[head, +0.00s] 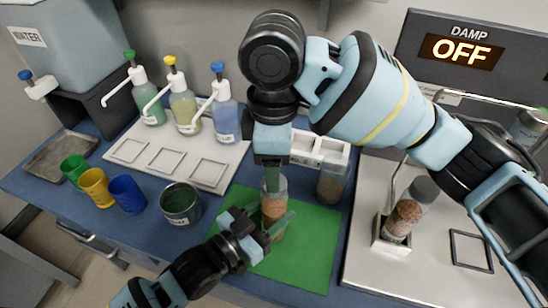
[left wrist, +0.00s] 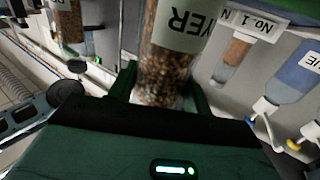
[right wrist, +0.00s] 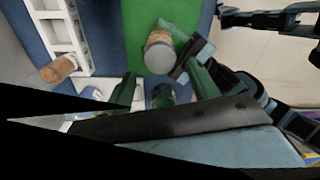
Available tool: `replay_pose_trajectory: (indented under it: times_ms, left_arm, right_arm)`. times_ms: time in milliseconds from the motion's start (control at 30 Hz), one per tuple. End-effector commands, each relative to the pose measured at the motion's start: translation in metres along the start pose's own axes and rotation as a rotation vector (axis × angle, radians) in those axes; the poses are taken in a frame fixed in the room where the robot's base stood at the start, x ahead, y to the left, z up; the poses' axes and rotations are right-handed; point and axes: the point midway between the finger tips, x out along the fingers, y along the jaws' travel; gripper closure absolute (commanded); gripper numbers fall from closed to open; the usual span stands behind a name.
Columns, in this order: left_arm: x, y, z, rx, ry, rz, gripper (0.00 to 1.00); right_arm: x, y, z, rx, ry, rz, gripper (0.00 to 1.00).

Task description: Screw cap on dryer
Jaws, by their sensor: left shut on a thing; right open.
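The dryer is a clear bottle (head: 272,210) of brown particles, standing upright over the green mat (head: 305,240). Part of its label, ending in "YER", shows in the left wrist view (left wrist: 170,75). My left gripper (head: 262,232) is shut on the bottle's body from the front. My right gripper (head: 272,170) points down at the bottle's top with its fingers open. In the right wrist view a round grey top (right wrist: 160,60) shows on the bottle, just beyond the open fingers. I cannot tell whether it is a seated cap.
A bottle of brown particles (head: 331,180) stands by the white rack at the back. Another (head: 403,218) stands tilted in a holder on the right. Three cups, a dark bowl (head: 181,203) and pump bottles stand left. The mat's front right is clear.

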Motion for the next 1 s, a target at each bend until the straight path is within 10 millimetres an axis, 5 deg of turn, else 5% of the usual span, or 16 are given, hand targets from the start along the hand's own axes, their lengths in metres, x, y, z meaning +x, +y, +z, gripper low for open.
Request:
replay_pose_trajectory:
  times_ms: [167, 600, 1000]
  left_arm:
    - [0.000, 0.000, 0.001, 0.000, -0.001, 0.000, 1.00]
    - [0.000, 0.000, 0.001, 0.000, -0.001, 0.000, 1.00]
    - [0.000, 0.000, 0.001, 0.000, -0.001, 0.000, 1.00]
  right_arm:
    - [-0.006, 0.001, -0.001, -0.121, -0.002, 0.007, 0.40]
    - [-0.030, 0.001, -0.001, -0.752, -0.005, 0.006, 0.40]
    - [-0.035, 0.000, 0.000, -0.911, 0.000, 0.000, 0.40]
